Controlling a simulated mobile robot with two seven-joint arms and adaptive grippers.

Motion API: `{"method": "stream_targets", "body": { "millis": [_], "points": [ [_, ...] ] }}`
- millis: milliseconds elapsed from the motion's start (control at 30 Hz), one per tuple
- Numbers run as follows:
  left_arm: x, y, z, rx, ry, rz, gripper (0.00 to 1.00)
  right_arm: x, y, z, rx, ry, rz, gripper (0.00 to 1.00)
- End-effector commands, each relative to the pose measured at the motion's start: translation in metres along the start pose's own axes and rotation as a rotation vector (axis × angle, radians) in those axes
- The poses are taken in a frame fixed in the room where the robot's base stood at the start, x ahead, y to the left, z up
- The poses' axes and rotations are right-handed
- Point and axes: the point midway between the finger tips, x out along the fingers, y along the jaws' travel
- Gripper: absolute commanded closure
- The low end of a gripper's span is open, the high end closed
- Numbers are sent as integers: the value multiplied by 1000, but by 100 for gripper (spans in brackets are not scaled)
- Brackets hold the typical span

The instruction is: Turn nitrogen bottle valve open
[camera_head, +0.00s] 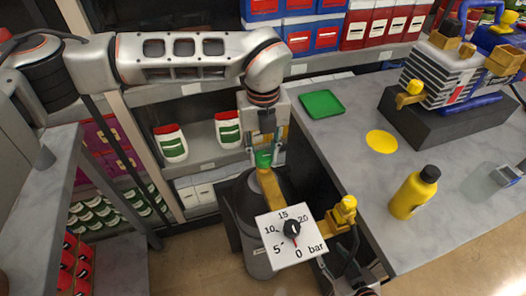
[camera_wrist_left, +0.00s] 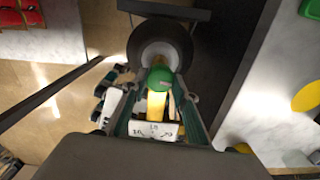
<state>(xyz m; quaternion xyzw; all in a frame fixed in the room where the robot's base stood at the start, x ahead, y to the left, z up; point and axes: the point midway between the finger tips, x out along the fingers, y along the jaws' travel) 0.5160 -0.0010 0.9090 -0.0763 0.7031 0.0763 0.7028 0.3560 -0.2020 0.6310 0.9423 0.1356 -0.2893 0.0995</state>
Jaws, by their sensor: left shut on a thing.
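The nitrogen bottle (camera_head: 238,208) is a dark grey cylinder standing on the floor beside the counter. A green valve knob (camera_head: 263,158) sits at its top, above a yellow fitting (camera_head: 272,188). My left gripper (camera_head: 265,152) reaches down from above and is shut on the green knob, a finger on either side. In the left wrist view, the green knob (camera_wrist_left: 159,78) lies between the fingers of my left gripper (camera_wrist_left: 160,95). A white pressure gauge (camera_head: 275,252) marked in bar faces up in front of the bottle; its red pointer is near 0.
The grey counter (camera_head: 330,140) to the right holds a green pad (camera_head: 321,104), a yellow disc (camera_head: 381,141), a yellow bottle (camera_head: 414,192) and a pump (camera_head: 450,75) on a dark block. A yellow fitting (camera_head: 343,212) is near the counter edge. Stocked shelves stand behind.

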Motion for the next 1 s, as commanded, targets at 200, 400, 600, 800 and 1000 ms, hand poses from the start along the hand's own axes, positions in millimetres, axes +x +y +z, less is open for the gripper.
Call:
{"method": "stream_targets", "body": {
  "millis": [200, 400, 600, 800, 1000],
  "points": [
    [0, 0, 0, -80, -1, 0, 93, 0, 0, 1, 0, -1, 0, 60],
    [0, 0, 0, -110, -1, -1, 93, 0, 0, 1, 0, -1, 0, 60],
    [0, 0, 0, -116, -1, -1, 93, 0, 0, 2, 0, -3, -1, 60],
    [-1, 0, 0, -115, -1, -1, 93, 0, 0, 3, 0, -4, -1, 60],
    [0, 0, 0, -114, -1, 0, 55, 0, -1, 3, 0, -4, -1, 60]
  ]
}}
